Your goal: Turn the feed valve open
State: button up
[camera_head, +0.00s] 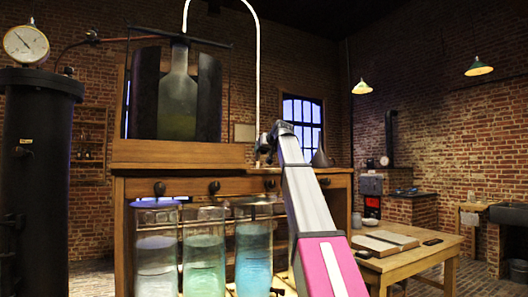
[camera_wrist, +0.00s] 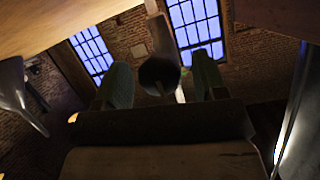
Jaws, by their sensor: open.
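My gripper (camera_wrist: 161,80) is open in the wrist view, with one greenish finger on each side. A dark round knob-like part (camera_wrist: 158,73) on a pale stem shows between the fingers. It may be the feed valve, but I cannot tell for sure, nor whether the fingers touch it. In the head view my gripper (camera_head: 268,142) is at the top of my raised arm, above the right part of the wooden cabinet, by the lower end of a thin white tube (camera_head: 258,70). The valve's handle position cannot be made out there.
A large glass bottle (camera_head: 177,105) stands in a dark frame on the wooden cabinet (camera_head: 180,153). Several glass jars (camera_head: 204,250) with coloured liquid stand in front. A black cylinder with a gauge (camera_head: 26,44) is at left. A wooden table (camera_head: 410,262) with a book is at right.

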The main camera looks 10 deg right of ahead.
jog(key=shift+w+f, duration=0.1)
jog(key=shift+w, duration=0.05)
jog(key=c, duration=0.9)
